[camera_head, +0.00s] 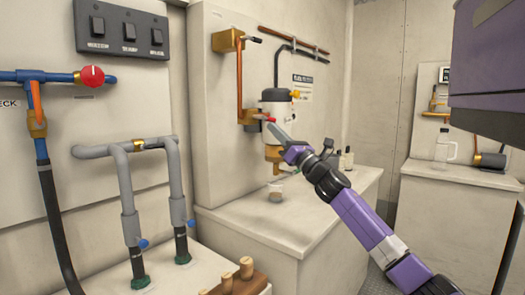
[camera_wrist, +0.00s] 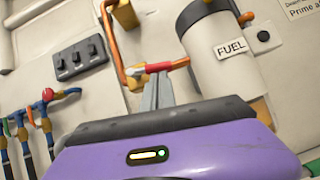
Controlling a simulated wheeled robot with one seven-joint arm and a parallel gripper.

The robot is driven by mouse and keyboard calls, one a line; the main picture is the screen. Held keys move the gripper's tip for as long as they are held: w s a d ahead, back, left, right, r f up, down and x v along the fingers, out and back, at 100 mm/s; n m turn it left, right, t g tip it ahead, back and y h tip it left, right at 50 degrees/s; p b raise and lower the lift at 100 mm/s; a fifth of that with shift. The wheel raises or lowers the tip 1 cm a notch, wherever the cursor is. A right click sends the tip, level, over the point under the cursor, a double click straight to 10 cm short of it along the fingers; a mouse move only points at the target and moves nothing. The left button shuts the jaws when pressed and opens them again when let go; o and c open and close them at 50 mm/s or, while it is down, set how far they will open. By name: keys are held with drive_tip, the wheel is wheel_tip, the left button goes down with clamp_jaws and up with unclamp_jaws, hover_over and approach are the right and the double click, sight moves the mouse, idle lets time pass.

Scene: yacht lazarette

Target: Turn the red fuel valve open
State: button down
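The red fuel valve handle (camera_head: 265,117) is a short lever on a brass valve body (camera_head: 247,115), left of the white filter canister (camera_head: 277,106). In the wrist view the red handle (camera_wrist: 167,66) lies nearly level, beside the canister (camera_wrist: 222,55) labelled FUEL. My gripper (camera_head: 273,131) reaches in from the lower right, its tips close to the handle. In the wrist view my gripper's fingers (camera_wrist: 157,92) are side by side with almost no gap, and their tips meet the handle's lower edge. I cannot tell whether they touch it. Nothing shows between them.
A copper pipe (camera_head: 239,85) runs down to the valve. A clear cup (camera_head: 275,192) stands on the white counter (camera_head: 235,215) below the canister. A red round knob (camera_head: 92,75) on a blue pipe and a switch panel (camera_head: 125,30) are at the left.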

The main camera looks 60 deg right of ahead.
drive_tip(key=shift+d+r+n+t+y+b, duration=0.15)
drive_tip(key=shift+r+n+t+y+b, duration=0.1)
drive_tip(key=shift+n+y+b, duration=0.6)
drive_tip(key=shift+d+r+n+t+y+b, duration=0.1)
drive_tip(key=shift+n+t+y+b, duration=0.35)
drive_tip(key=shift+n, duration=0.7)
